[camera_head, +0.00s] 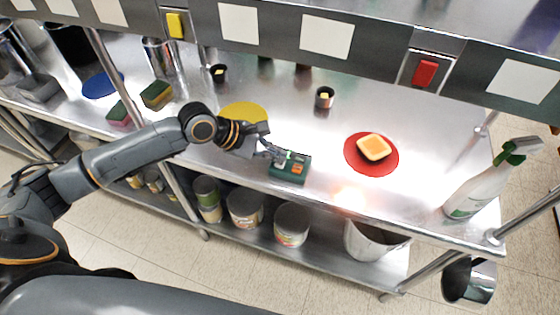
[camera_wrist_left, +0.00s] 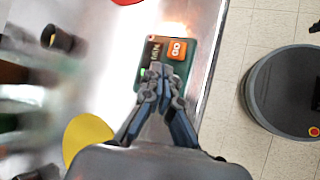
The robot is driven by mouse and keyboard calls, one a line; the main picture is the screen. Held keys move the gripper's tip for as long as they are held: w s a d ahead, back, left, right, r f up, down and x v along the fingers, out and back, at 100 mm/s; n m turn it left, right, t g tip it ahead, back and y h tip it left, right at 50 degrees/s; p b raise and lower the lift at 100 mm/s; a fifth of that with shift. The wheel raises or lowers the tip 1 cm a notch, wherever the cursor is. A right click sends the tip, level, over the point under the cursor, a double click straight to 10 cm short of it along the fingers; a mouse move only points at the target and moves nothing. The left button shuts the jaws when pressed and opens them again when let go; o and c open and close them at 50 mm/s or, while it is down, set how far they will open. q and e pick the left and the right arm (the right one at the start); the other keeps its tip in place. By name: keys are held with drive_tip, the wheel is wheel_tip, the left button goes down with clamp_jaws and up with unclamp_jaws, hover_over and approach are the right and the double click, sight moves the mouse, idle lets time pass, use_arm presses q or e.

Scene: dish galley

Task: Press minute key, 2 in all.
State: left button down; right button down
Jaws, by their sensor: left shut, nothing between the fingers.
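A small dark green timer (camera_head: 289,178) lies on the steel counter near its front edge. In the left wrist view the timer (camera_wrist_left: 193,52) shows an orange key marked GO (camera_wrist_left: 176,48) and, to its left, a dark area with lettering that looks like MIN (camera_wrist_left: 154,50). My left gripper (camera_head: 278,157) is shut and empty, with its fingertips at the timer. In the left wrist view the left gripper (camera_wrist_left: 160,72) covers the lower part of the timer's face. I cannot tell whether the tips touch a key. My right gripper is not in view.
A yellow disc (camera_head: 243,112) lies behind my left wrist. A red disc (camera_head: 356,161) with a sponge-like square (camera_head: 373,147) lies to the right, and a spray bottle (camera_head: 478,188) stands at the far right. Small black cups (camera_head: 324,97) stand farther back.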

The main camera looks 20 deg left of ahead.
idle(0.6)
use_arm(q)
drive_tip(key=shift+f+p, duration=0.2)
drive_tip(key=shift+p, duration=0.25)
drive_tip(key=shift+f, duration=0.2)
drive_tip(key=shift+f, duration=0.5)
idle(0.7)
drive_tip(key=shift+r+p, duration=0.9)
drive_tip(key=shift+p, duration=0.6)
drive_tip(key=shift+r, duration=0.1)
